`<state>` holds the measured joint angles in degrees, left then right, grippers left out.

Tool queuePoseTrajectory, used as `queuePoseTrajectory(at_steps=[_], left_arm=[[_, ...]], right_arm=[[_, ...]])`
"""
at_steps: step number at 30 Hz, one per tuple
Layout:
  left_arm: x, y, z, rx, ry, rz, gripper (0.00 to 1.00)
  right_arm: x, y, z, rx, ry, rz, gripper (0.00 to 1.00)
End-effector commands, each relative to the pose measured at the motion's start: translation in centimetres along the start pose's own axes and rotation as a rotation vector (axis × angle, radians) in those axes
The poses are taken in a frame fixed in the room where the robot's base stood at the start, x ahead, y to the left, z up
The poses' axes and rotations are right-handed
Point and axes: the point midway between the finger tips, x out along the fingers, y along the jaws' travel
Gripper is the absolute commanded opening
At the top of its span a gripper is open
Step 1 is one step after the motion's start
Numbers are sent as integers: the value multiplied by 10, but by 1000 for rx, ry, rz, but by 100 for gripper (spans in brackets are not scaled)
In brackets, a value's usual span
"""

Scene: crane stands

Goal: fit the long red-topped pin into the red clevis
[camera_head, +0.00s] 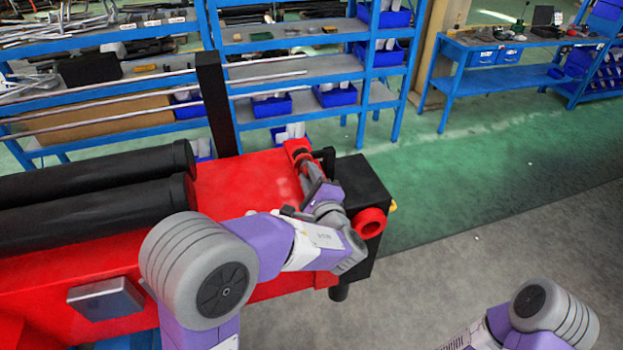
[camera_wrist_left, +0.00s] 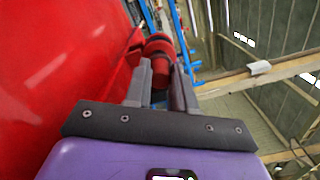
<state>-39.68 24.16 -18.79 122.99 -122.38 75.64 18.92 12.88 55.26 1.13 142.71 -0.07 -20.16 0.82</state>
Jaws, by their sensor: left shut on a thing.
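My left gripper (camera_head: 308,168) reaches over the red crane body and is shut on the long red-topped pin. In the left wrist view my left gripper (camera_wrist_left: 158,88) has the pin's red end (camera_wrist_left: 160,72) between its grey fingers. The red clevis (camera_head: 296,148) is at the far edge of the red body, right at the fingertips. In the left wrist view a round red part with a dark band (camera_wrist_left: 158,45) lies just beyond the fingers. How far the pin sits in the clevis is hidden by the fingers. My right gripper is out of the picture; only its arm shows.
A black block (camera_head: 362,180) with a red ring (camera_head: 370,223) is close to the right of my left gripper. Blue shelves (camera_head: 300,75) are behind. The floor at right is clear.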

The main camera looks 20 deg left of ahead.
Motion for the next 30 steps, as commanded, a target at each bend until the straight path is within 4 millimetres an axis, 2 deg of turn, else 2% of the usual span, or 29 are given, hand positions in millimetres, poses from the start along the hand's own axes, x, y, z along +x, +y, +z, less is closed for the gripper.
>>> queuePoseTrajectory(at_steps=[20, 21, 27, 30], left_arm=[[14, 0, 0, 0, -1, -1, 0], [14, 0, 0, 0, -1, -1, 26], [14, 0, 0, 0, -1, -1, 54], [14, 0, 0, 0, 0, 0, 54]], right_arm=[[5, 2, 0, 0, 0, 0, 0], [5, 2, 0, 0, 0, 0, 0], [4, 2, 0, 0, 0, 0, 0], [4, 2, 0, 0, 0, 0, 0]])
